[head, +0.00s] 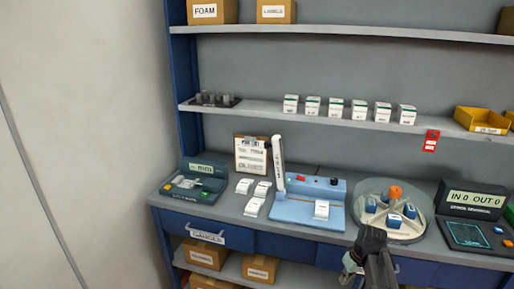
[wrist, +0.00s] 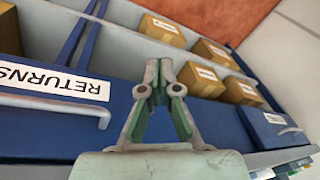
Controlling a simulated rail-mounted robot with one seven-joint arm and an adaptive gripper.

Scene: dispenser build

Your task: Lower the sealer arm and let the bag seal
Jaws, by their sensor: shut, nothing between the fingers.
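The bag sealer (head: 305,205) is a light blue unit on the counter, with a red and a dark button or knob at its back. Its pale sealer arm (head: 278,165) stands raised, nearly upright, at the left side. A white bag (head: 321,210) lies on the sealer's right part. My gripper (head: 350,262) is below and right of the sealer, in front of the counter edge, apart from the sealer arm. In the wrist view my gripper (wrist: 165,68) is shut and empty, facing drawers and lower shelf boxes. The sealer is out of the wrist view.
A round carousel (head: 405,228) with blue items stands right of the sealer, near my arm. A scale-like device (head: 193,183) is at far left, a counter display (head: 470,200) at right.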

